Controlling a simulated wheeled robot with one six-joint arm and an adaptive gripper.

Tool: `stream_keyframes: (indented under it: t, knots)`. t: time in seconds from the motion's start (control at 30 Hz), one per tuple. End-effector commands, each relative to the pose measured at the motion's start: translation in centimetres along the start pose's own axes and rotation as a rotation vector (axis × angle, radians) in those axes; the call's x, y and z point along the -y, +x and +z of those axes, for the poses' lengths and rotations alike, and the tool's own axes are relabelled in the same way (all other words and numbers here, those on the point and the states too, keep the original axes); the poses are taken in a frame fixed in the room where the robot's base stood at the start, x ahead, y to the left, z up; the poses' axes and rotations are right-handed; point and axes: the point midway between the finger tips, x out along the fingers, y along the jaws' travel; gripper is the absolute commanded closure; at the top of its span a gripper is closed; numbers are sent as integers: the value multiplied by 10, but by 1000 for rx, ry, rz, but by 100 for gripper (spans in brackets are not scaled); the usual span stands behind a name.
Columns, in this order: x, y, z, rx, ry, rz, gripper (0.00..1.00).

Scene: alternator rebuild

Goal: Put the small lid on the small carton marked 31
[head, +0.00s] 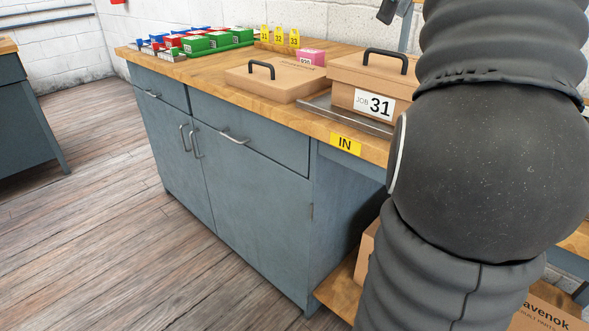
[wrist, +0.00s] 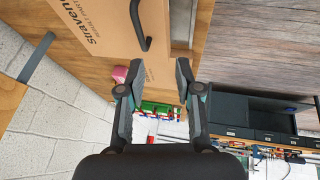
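A flat cardboard lid (head: 290,88) with a black handle lies on the wooden bench in the head view. A cardboard lid (head: 352,70) with a black handle appears to be on this carton. My arm hides the carton's right side. My gripper (wrist: 159,68) is open in the wrist view, with nothing between its fingers. It is hidden in the head view.
A pink box (head: 312,57) and yellow numbered tags (head: 279,37) stand behind the flat lid. Green, red and blue bins (head: 200,43) fill the bench's far left. A yellow "IN" label (head: 345,144) marks the bench front. Open floor lies left.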

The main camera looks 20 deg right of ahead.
Motion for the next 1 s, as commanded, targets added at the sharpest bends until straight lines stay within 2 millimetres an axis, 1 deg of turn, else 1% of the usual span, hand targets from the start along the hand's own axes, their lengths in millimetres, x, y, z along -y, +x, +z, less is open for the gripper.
stream_keyframes:
  t: [0.03,0.17,0.2,0.27,0.33,0.47,0.6,0.67,0.7,0.8,0.9,1.0]
  knots:
    - [18,9,-4,-2,17,-8,66]
    - [58,37,-8,-4,88,-14,66]
    - [71,46,-8,-5,109,-15,66]
    - [91,61,-5,-6,138,-17,66]
    - [115,78,0,-6,170,-20,66]
    - [160,111,16,-9,223,-22,66]
    - [208,150,43,-14,272,-25,66]
    - [229,167,57,-16,290,-26,66]
    - [242,178,68,-19,301,-28,66]
    - [274,207,94,-25,326,-33,66]
    - [298,231,119,-33,346,-38,66]
    - [315,248,138,-39,360,-43,66]
